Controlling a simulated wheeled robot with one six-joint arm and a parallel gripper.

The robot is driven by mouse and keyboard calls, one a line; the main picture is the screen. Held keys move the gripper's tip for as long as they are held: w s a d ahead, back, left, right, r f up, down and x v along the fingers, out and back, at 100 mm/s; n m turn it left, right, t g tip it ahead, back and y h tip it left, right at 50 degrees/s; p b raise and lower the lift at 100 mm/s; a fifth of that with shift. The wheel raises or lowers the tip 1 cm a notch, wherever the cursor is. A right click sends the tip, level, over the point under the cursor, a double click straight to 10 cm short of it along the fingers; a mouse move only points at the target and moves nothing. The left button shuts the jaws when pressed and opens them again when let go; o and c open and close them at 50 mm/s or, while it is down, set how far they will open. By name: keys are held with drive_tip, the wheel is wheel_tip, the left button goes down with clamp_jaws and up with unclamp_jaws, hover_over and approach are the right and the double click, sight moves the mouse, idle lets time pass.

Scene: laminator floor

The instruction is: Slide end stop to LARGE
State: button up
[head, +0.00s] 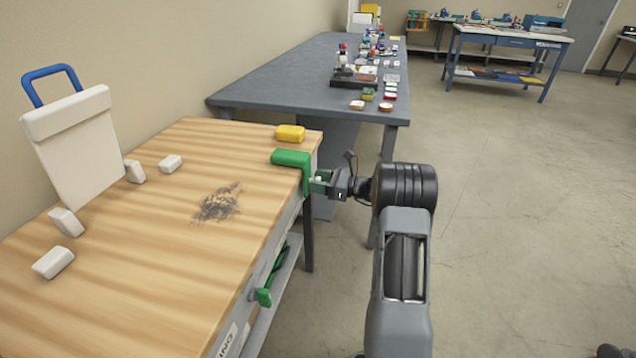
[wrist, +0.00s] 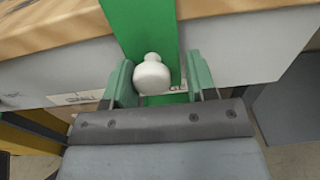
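The green end stop (head: 292,158) hooks over the far right corner of the wooden worktop (head: 150,230) and hangs down its front edge. In the wrist view its green front plate (wrist: 143,28) carries a white round knob (wrist: 152,75). My gripper (head: 320,182) is at this plate. In the wrist view its green fingers (wrist: 160,72) stand on either side of the knob, open, with a clear gap on the right and the left finger close to the knob. A label (wrist: 82,98) on the grey rail lies left of the stop; another is partly hidden behind the right finger.
A yellow block (head: 290,132) lies behind the stop. White blocks (head: 53,262), a dark smudge (head: 218,203) and a white board with a blue handle (head: 75,150) are on the worktop. A second green part (head: 264,297) sits below the front edge.

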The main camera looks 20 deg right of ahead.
drive_tip(key=shift+o, duration=0.7)
drive_tip(key=shift+d, duration=0.1)
drive_tip(key=shift+a, duration=0.2)
drive_tip(key=shift+s, duration=0.1)
drive_tip(key=p+v, duration=0.1)
drive_tip(key=v, duration=1.2)
drive_tip(key=shift+d+p, duration=0.3)
drive_tip(key=shift+d, duration=0.1)
drive_tip(key=shift+s, duration=0.15)
